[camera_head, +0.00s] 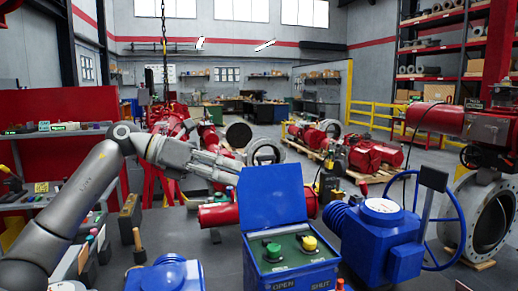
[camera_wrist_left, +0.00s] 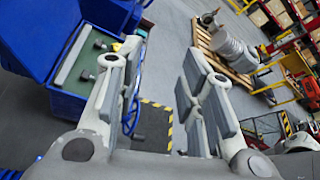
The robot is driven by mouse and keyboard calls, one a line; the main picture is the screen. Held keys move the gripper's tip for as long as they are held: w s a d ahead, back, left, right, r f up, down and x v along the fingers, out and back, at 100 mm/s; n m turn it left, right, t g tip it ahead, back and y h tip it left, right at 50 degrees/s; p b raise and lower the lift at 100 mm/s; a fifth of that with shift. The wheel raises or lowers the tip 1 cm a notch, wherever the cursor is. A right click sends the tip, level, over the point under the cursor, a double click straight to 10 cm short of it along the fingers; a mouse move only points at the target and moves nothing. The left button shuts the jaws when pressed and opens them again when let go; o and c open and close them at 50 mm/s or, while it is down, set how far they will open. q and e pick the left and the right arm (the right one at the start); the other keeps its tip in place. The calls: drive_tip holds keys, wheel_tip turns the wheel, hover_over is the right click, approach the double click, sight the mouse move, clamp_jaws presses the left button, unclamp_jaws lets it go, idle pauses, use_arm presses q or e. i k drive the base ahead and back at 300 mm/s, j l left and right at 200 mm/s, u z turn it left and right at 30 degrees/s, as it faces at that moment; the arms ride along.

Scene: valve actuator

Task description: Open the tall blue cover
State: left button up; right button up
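The tall blue cover (camera_head: 272,193) stands raised on the blue control box (camera_head: 296,277). Below it the green panel (camera_head: 290,250) shows, with a green knob (camera_head: 273,250) and a yellow knob (camera_head: 309,243). In the left wrist view the blue cover (camera_wrist_left: 35,38) and green panel (camera_wrist_left: 88,70) are at the upper left. My left gripper (camera_head: 234,172) is beside the cover's upper left edge; whether it touches cannot be told. In the left wrist view my left gripper (camera_wrist_left: 162,52) has its fingers apart with nothing between them. My right gripper is not in view.
A blue valve actuator (camera_head: 380,230) with a handwheel (camera_head: 446,232) stands right of the box. Another blue housing (camera_head: 165,277) is at the lower left. A red cylinder (camera_head: 220,214) lies behind the cover. A red workbench (camera_head: 50,150) with tools is at the left.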

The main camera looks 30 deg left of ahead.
sight(273, 195)
drive_tip(key=i+j, duration=0.7)
